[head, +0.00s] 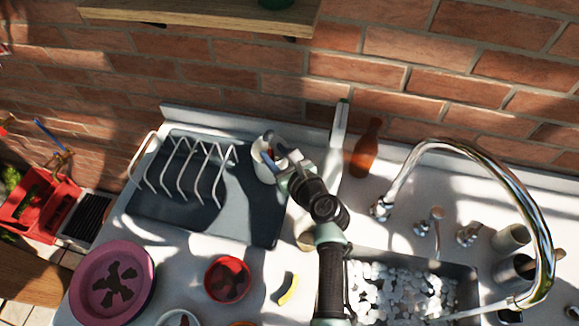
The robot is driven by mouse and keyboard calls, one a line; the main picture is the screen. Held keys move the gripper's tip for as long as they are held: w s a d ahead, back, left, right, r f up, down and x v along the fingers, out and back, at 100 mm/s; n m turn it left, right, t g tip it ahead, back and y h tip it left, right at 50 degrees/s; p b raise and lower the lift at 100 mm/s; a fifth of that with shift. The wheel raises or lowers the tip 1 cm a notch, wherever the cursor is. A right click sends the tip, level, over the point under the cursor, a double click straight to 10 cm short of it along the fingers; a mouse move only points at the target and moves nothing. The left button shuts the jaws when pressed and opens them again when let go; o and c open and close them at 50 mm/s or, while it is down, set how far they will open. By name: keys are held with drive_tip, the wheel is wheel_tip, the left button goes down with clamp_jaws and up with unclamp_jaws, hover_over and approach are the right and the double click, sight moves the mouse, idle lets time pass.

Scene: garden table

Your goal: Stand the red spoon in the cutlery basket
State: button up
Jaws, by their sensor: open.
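The cutlery basket (264,173) looks like a small white cup standing at the right side of the dark drying mat. My gripper (276,160) is open at the basket's rim and hides part of its opening. A small red-orange bit shows at the basket's mouth beside my fingers; it may be the red spoon, but it is too small to tell. No other red spoon can be made out. Whether my fingers touch the basket is not clear.
A white plate rack (188,178) stands left on the dark mat (240,222). A brown bottle (366,148) stands by the wall, with a chrome tap (543,230) and sink at right. A pink bowl (98,290), red bowl (228,279) and yellow item (288,290) lie in front.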

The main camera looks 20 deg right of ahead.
drive_tip(key=v, duration=1.2)
drive_tip(key=shift+s, duration=0.4)
drive_tip(key=shift+a+r, duration=0.1)
drive_tip(key=shift+r, duration=0.05)
